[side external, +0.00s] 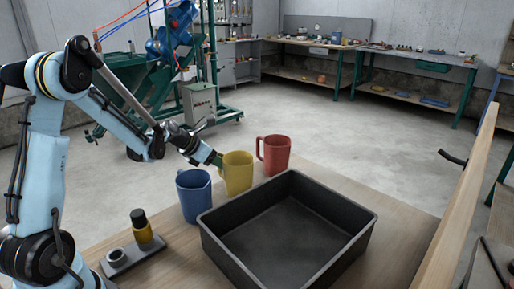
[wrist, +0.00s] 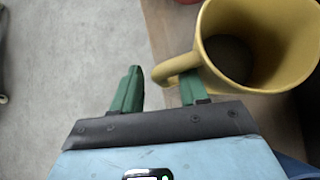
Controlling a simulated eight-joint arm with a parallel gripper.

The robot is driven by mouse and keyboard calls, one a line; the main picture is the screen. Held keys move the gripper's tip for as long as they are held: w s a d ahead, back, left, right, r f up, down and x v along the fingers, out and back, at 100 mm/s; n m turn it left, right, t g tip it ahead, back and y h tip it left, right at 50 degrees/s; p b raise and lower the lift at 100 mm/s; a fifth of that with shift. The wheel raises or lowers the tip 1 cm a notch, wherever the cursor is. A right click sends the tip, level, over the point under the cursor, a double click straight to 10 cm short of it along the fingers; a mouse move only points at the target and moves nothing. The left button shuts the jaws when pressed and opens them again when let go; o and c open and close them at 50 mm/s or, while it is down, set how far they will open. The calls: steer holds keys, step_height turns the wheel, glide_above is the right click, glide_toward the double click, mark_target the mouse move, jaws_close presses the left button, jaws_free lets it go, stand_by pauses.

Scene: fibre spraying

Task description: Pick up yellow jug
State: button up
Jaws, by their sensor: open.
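The yellow jug (side external: 238,174) stands upright on the table between a blue jug and a red jug. In the wrist view the yellow jug (wrist: 222,72) is at the upper right, its open mouth showing and its handle pointing left. My gripper (side external: 214,159) is at the jug's left side, near the handle. In the wrist view the green fingers of my gripper (wrist: 162,74) are apart, with the handle's outer end between them. The right fingertip is partly hidden near the handle; I cannot tell whether it touches.
The blue jug (side external: 194,197) stands close in front and the red jug (side external: 274,155) close behind. A black tray (side external: 355,240) lies to the right. A holder with a yellow-and-black bottle (side external: 142,230) sits at front left. The table edge is near the jugs.

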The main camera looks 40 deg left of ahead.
steer(key=shift+w+f, duration=0.35)
steer(key=shift+f, duration=0.05)
steer(key=shift+c, duration=0.2)
jaws_close()
